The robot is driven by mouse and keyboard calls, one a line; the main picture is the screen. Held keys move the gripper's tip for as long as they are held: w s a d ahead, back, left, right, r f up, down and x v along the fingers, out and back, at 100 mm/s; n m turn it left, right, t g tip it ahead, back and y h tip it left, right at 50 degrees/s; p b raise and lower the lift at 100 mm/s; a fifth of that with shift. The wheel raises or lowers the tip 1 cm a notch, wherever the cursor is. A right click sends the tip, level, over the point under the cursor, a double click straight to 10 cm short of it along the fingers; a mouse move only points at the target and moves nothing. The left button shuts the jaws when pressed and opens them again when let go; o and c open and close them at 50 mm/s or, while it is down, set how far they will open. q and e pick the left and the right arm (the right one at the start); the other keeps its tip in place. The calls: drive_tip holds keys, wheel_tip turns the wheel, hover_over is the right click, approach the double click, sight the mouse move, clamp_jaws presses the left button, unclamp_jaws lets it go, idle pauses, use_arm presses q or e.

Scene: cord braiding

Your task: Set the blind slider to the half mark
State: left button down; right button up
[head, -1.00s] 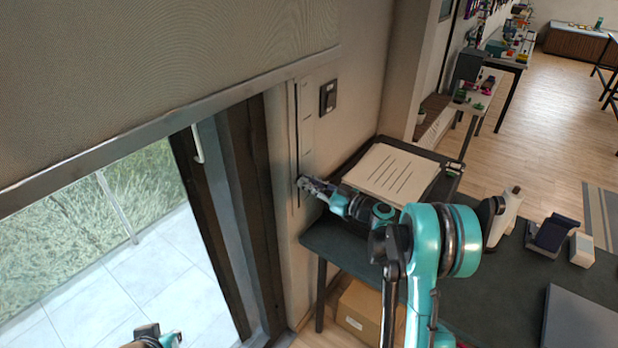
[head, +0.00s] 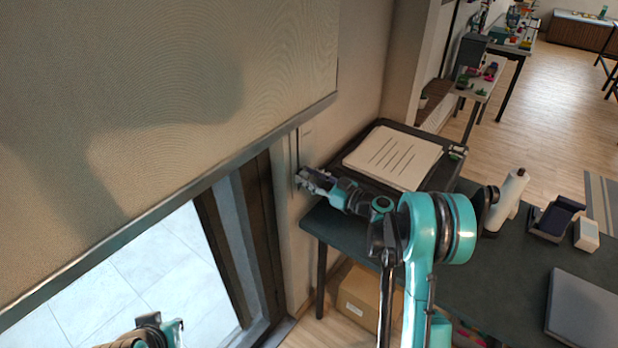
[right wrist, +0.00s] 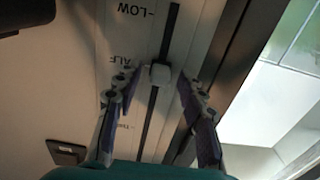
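The blind slider's pale knob (right wrist: 160,74) sits on a dark vertical slot in a white panel (right wrist: 118,30) in the right wrist view. It stands about level with a partly covered label reading "ALF" (right wrist: 119,59); a "LOW" label (right wrist: 136,10) is higher in the picture. My right gripper (right wrist: 159,78) has its fingers apart on either side of the knob, with small gaps seeming to show. In the head view my right gripper (head: 307,179) is at the wall panel and hides the knob. My left gripper (head: 165,328) is partly in view at the bottom; its fingers are unclear.
The blind (head: 200,70) covers the upper window, with its bottom bar (head: 150,215) crossing diagonally. A dark table (head: 480,285) holds a tray with a lined sheet (head: 393,158), a white bottle (head: 508,195) and a laptop-like slab (head: 585,310). A cardboard box (head: 368,300) is underneath.

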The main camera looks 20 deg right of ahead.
drive_tip(key=v, duration=1.2)
drive_tip(key=shift+d, duration=0.1)
drive_tip(key=s+a+r+m+g+h, duration=0.1)
drive_tip(key=s+a+m+g+h, duration=0.4)
drive_tip(key=s+a, duration=0.55)
drive_tip(key=s+f+m+g+h, duration=0.2)
drive_tip(key=s+h, duration=0.4)
drive_tip(key=s, duration=1)
drive_tip(key=shift+s+m, duration=0.3)
drive_tip(key=shift+s, duration=0.1)
